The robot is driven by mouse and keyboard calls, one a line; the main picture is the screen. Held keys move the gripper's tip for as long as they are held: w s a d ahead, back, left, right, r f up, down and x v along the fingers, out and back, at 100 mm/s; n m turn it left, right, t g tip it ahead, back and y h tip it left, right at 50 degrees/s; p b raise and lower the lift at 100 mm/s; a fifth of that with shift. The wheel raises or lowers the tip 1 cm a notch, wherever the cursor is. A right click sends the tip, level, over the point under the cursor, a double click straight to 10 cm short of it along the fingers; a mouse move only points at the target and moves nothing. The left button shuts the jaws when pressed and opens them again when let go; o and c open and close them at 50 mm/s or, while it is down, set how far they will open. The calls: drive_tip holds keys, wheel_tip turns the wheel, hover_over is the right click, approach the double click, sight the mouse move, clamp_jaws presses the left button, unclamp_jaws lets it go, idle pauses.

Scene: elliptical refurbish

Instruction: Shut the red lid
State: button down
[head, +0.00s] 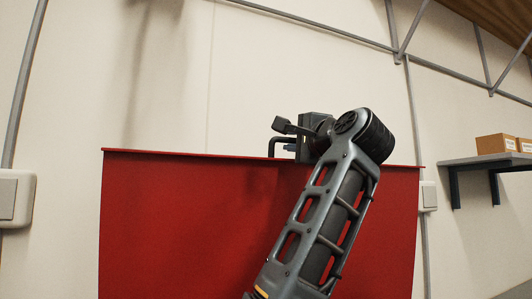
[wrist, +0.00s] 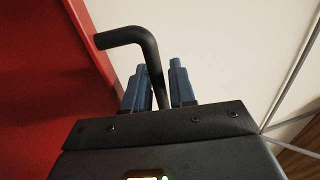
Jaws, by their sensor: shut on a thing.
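The red lid (head: 170,225) stands raised as a broad upright panel in the head view, its top edge nearly level. Its red face also shows at the left of the wrist view (wrist: 40,90). A black bent handle (wrist: 130,36) stands out from the lid. It also shows just above the lid's top edge in the head view (head: 272,146). My gripper (wrist: 160,84) has its blue fingers shut around the handle's straight part. In the head view my gripper (head: 290,147) is at the lid's top edge, and my arm covers part of the lid. Whatever the lid belongs to is not visible.
A pale wall with grey conduits stands behind the lid. A grey shelf (head: 485,160) with cardboard boxes (head: 495,143) is at the right. Grey wall boxes are at the left (head: 12,198) and right (head: 428,195). The space above the lid looks clear.

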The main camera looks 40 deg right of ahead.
drive_tip(key=shift+s+a+r, duration=0.15)
drive_tip(key=shift+r, duration=0.3)
drive_tip(key=f+b+v, duration=0.1)
drive_tip(key=v, duration=1)
drive_tip(key=shift+s, duration=0.3)
drive_tip(key=shift+f, duration=0.1)
drive_tip(key=s+a+f+b, duration=0.3)
drive_tip(key=s+f+b, duration=0.2)
drive_tip(key=s+b, duration=0.5)
drive_tip(key=b, duration=0.5)
drive_tip(key=shift+f, duration=0.15)
drive_tip(key=shift+s, duration=0.1)
